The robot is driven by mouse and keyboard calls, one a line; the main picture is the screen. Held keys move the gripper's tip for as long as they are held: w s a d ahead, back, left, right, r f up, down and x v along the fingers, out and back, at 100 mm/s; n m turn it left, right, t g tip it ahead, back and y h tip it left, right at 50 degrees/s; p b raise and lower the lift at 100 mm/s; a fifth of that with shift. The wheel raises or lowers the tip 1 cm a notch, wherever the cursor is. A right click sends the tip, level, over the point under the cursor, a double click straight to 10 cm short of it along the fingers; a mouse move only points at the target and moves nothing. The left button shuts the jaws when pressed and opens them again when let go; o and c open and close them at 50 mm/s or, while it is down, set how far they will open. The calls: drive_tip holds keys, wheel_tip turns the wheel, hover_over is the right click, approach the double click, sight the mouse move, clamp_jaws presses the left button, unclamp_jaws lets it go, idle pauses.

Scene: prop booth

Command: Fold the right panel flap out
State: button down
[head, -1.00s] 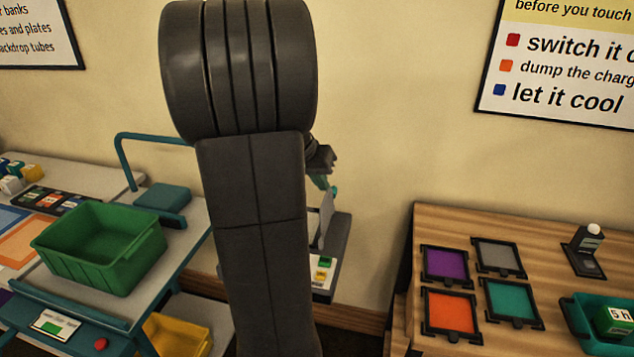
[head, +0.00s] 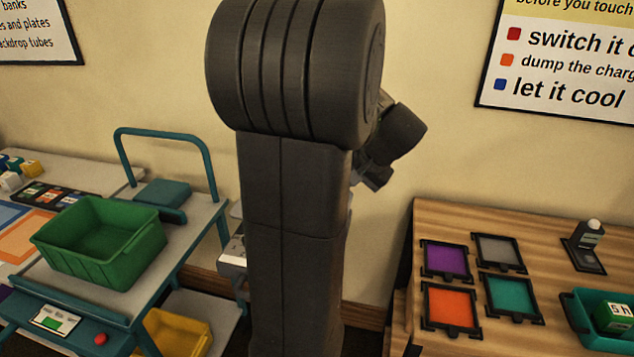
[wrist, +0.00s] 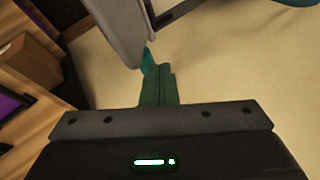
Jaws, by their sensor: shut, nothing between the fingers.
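My gripper (wrist: 152,66) shows in the wrist view with its green fingers shut together and nothing between them. A light grey panel (wrist: 118,25), which looks like the flap, reaches down from the top beside the fingertips. I cannot tell whether the tips touch it. In the head view my arm stands in front of the grey device (head: 232,255), and only a strip at its left side shows. Its flap and my fingertips are hidden there.
A wooden table (head: 425,225) with coloured framed plates and a teal bin (head: 570,310) stands at right. At left a teal-framed cart (head: 20,262) carries a green crate (head: 100,245). The wall is behind.

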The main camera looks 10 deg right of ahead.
drive_tip(key=d+f+t+y+b, duration=0.1)
drive_tip(key=y+b, duration=0.1)
drive_tip(key=s+d+f+m+t+y+b, duration=0.1)
drive_tip(key=d+f+y+b, duration=0.1)
drive_tip(key=b, duration=0.1)
drive_tip(key=shift+s+f+t+y, duration=0.1)
drive_tip(key=shift+f+t+y, duration=0.05)
drive_tip(key=shift+t+y, duration=0.2)
drive_tip(key=shift+f, duration=0.1)
idle(0.4)
